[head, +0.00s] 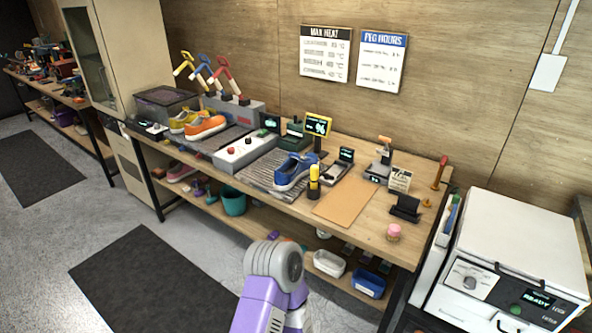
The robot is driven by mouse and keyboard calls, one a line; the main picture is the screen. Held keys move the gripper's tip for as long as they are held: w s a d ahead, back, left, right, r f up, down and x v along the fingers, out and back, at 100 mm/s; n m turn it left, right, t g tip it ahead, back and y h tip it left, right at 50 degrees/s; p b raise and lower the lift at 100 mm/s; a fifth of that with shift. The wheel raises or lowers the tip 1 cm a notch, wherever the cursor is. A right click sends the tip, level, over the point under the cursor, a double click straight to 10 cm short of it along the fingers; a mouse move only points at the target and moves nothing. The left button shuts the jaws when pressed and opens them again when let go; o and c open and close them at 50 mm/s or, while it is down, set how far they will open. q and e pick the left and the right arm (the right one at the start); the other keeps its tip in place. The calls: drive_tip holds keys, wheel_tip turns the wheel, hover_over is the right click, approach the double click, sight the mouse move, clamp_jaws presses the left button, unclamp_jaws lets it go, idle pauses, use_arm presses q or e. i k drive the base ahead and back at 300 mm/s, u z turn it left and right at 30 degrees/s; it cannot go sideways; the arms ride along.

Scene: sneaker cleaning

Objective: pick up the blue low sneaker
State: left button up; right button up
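The blue low sneaker (290,173) stands on a dark ribbed mat (256,177) near the middle of the wooden workbench (370,238). It is blue with a light sole. A yellow and black bottle-like item (314,184) stands close in front of it on the right and may cover part of it. A purple and grey link of one of my arms shows at the bottom centre, well below the bench top. Neither of my grippers is in view.
An orange sneaker (205,127) and a yellow sneaker (184,120) stand on the bench's left part. A white control box (245,150) is left of the blue sneaker. A brown board (343,201) lies to its right. A white machine (515,250) stands at the right.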

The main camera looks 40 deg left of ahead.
sight(296, 168)
drive_tip(key=u, duration=0.15)
drive_tip(key=k, duration=0.2)
drive_tip(key=u, duration=1.05)
drive_tip(key=k, duration=1.15)
drive_tip(key=u, duration=1.3)
drive_tip(key=i, duration=1.4)
drive_tip(key=u, duration=0.25)
drive_tip(key=i, duration=1.9)
drive_tip(key=z, duration=1)
drive_tip(key=i, duration=1.2)
drive_tip(key=z, duration=1.3)
